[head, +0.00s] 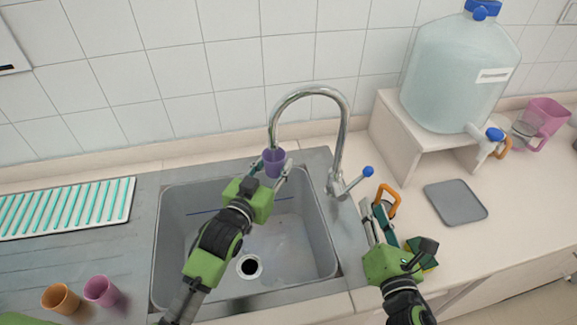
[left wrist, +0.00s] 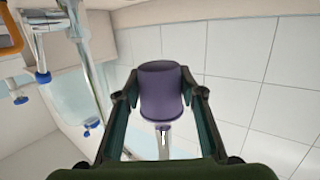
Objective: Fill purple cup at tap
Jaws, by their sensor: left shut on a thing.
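The purple cup (head: 273,162) is held just below the spout end of the curved chrome tap (head: 341,140), above the sink. My left gripper (head: 270,170) is shut on the cup, with a finger on either side. In the left wrist view the cup (left wrist: 161,90) sits between the two finger pads of the gripper (left wrist: 160,95). I cannot see inside the cup, and no water stream is clear. The tap's lever has a blue knob (head: 367,171). My right gripper (head: 376,222) is low at the right of the sink, beside an orange loop handle (head: 388,197); its jaw state is unclear.
The grey sink (head: 325,255) has a drain hole. An orange cup (head: 60,298) and a pink cup (head: 100,291) stand at the left. A large water jug (head: 455,75) stands on a white stand, with a grey tray (head: 455,203) and pink jug (head: 545,115) nearby.

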